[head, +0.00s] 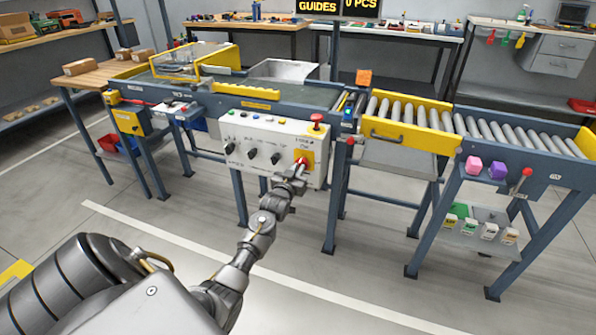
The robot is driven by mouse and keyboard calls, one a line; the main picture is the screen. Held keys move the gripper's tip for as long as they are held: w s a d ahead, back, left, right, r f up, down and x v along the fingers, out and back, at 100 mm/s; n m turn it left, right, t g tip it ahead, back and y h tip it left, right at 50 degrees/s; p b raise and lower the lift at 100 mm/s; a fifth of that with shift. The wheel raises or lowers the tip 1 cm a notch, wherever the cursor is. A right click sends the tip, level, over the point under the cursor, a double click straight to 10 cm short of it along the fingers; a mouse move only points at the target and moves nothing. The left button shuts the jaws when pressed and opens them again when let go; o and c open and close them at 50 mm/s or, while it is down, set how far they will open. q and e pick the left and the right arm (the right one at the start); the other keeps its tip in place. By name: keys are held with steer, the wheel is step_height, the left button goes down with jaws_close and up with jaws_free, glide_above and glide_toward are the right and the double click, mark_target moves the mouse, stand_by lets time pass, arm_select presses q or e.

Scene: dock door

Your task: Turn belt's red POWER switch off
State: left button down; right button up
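The red POWER switch (303,161) sits on a yellow plate (309,155) at the right end of the belt's white control panel (262,137). My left arm reaches in from the lower left. My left gripper (299,167) is at the switch, its tip overlapping the lower part of it; whether it touches is too small to tell. The gripper's fingers are too small to show whether they are open or shut. The switch's exact position is partly hidden by the gripper. My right gripper is not in view.
Several black knobs (252,153) are left of the switch on the panel. A red mushroom button (317,118) stands above the panel's right end. The roller conveyor (405,112) with a yellow gate is to the right. Open floor (350,268) lies in front.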

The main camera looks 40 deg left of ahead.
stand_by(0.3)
arm_select(q)
steer(key=shift+d+f+m+p, duration=0.1)
steer(key=shift+m+p, duration=1.05)
steer(key=shift+m, duration=1.85)
steer(key=shift+d+f+m+p, duration=0.1)
steer(key=shift+m+p, duration=1.1)
steer(key=shift+m, duration=1.8)
steer(key=shift+d+f+m+p, duration=0.1)
steer(key=shift+m+p, duration=1.05)
steer(key=shift+m, duration=1.85)
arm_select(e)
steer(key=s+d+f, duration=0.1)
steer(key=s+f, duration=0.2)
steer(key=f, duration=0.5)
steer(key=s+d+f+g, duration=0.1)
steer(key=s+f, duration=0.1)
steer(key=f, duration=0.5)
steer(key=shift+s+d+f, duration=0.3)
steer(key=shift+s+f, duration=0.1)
arm_select(q)
steer(key=c, duration=1.5)
jaws_free()
steer(key=shift+o, duration=0.2)
